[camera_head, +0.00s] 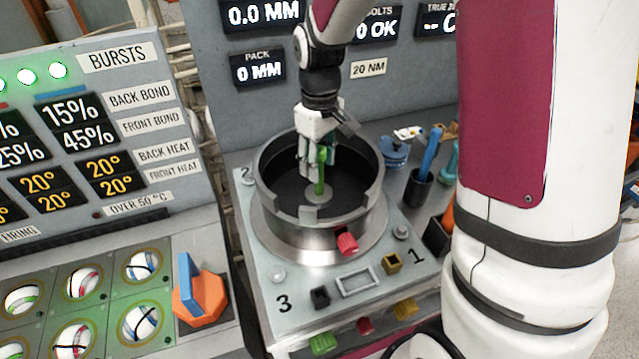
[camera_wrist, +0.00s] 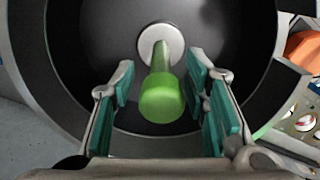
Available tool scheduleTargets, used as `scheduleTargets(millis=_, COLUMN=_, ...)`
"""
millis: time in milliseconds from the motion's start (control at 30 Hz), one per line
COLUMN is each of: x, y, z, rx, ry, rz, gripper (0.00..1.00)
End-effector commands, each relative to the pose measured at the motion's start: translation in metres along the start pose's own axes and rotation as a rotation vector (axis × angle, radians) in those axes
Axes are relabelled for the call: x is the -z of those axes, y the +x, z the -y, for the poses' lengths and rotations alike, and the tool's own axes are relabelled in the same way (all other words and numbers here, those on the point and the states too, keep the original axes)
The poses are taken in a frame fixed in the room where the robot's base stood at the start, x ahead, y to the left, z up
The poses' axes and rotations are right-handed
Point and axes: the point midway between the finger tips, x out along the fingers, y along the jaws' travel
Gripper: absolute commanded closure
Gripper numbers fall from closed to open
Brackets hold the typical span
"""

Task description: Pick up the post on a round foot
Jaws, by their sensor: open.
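The post is green with a rounded top, and in the wrist view the post (camera_wrist: 163,98) rises from a pale round foot (camera_wrist: 160,42). In the head view the post (camera_head: 321,172) stands upright inside a dark round bowl with a grey metal rim (camera_head: 372,205). My gripper (camera_wrist: 168,98) is open, with teal pads on both sides of the post's top. The right pads look nearer to the post than the left pad. In the head view my gripper (camera_head: 318,165) reaches down into the bowl and partly hides the post.
The bowl's notched wall surrounds my gripper. A red knob (camera_head: 347,243) sticks out at its front. A dark cup (camera_head: 417,190) with a blue-handled tool stands to the right. An orange and blue switch (camera_head: 198,292) sits on the left panel. An upright display panel (camera_head: 310,75) stands behind.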

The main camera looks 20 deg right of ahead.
Motion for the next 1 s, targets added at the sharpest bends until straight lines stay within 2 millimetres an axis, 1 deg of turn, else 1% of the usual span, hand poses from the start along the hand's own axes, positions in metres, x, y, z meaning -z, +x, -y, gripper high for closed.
scheduleTargets(millis=33, x=0.000, y=0.007, z=0.003, rx=0.002, ry=-0.002, rz=0.004, gripper=0.58)
scheduleTargets(millis=100, x=0.000, y=0.017, z=0.002, rx=0.002, ry=-0.001, rz=0.003, gripper=0.58)
scheduleTargets(millis=200, x=0.001, y=0.025, z=0.002, rx=0.001, ry=-0.001, rz=0.001, gripper=0.58)
scheduleTargets(millis=467, x=0.001, y=0.028, z=0.001, rx=0.000, ry=0.000, rz=0.000, gripper=0.58)
scheduleTargets(millis=500, x=0.001, y=0.028, z=0.001, rx=0.000, ry=0.000, rz=0.000, gripper=0.63)
scheduleTargets(millis=567, x=0.001, y=0.028, z=0.001, rx=0.000, ry=0.000, rz=0.000, gripper=0.77)
scheduleTargets(millis=600, x=0.001, y=0.028, z=0.001, rx=0.000, ry=0.000, rz=0.000, gripper=0.86)
scheduleTargets(millis=667, x=0.001, y=0.028, z=0.001, rx=0.000, ry=0.000, rz=0.000, gripper=0.99)
scheduleTargets(millis=1000, x=0.001, y=0.026, z=0.001, rx=-0.001, ry=0.000, rz=-0.002, gripper=1.00)
